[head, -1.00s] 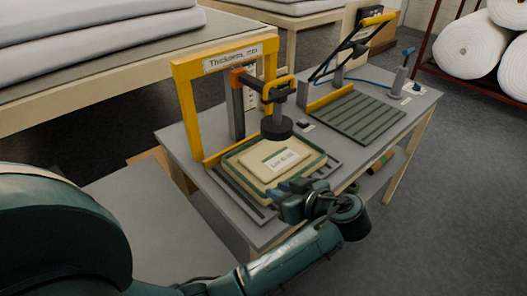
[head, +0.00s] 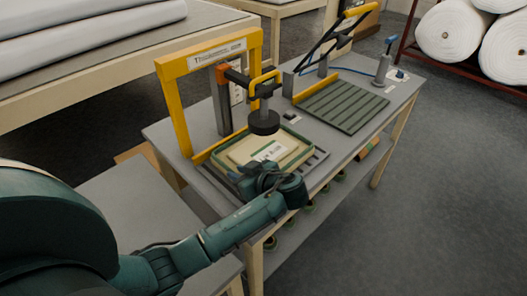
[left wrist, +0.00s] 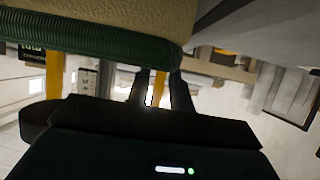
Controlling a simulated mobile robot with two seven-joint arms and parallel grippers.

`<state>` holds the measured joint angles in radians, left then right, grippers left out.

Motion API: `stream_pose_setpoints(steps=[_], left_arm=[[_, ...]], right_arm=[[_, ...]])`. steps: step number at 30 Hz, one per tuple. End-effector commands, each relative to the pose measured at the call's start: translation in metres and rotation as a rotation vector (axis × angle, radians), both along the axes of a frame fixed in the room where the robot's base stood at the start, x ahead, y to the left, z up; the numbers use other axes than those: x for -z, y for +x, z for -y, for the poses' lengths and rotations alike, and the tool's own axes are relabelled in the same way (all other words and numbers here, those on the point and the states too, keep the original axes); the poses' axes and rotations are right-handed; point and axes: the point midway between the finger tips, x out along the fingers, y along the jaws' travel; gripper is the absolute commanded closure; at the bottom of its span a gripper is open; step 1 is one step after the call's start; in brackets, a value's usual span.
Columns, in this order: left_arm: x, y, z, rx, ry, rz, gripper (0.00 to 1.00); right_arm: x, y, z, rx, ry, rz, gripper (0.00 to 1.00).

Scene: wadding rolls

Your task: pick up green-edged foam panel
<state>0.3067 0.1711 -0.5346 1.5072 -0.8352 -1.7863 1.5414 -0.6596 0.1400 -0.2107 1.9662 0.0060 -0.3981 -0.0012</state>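The green-edged foam panel (head: 240,152) is cream with a white label and lies under the yellow thickness frame on the table. In the left wrist view its ribbed green edge (left wrist: 90,38) and cream face (left wrist: 100,12) fill the top. My left gripper (head: 258,178) is at the panel's near edge in the head view, its fingers mostly hidden by the wrist. In the left wrist view the two fingers (left wrist: 160,88) stand apart with a bright gap between them; their tips meet the green edge, and I cannot tell whether they touch it. My right gripper is not in view.
The yellow frame (head: 166,105) and black round presser foot (head: 264,122) stand over the panel's far side. A grooved green cutting bed (head: 342,106) is to the right on the grey table (head: 408,88). White rolls (head: 450,32) rest on a rack at the far right.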

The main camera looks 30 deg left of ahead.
Motion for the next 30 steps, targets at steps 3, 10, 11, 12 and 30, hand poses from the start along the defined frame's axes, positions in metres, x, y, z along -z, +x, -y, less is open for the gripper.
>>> stream_pose_setpoints(steps=[3,10,11,12,30], left_arm=[[0.0042,0.0046,-0.0125,0.000,0.002,0.001,0.78],[0.0079,0.0063,-0.0157,0.001,-0.002,0.002,0.78],[0.0079,0.0062,-0.0156,0.001,-0.002,0.002,0.78],[0.0079,0.0062,-0.0156,0.001,-0.002,0.002,0.78],[0.0075,0.0061,-0.0152,0.001,-0.001,0.003,1.00]], right_arm=[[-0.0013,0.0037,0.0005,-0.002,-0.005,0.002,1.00],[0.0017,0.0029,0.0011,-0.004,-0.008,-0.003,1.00],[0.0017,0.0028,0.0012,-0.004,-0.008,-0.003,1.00],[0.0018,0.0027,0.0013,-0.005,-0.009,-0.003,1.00],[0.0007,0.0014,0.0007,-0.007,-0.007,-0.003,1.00]])
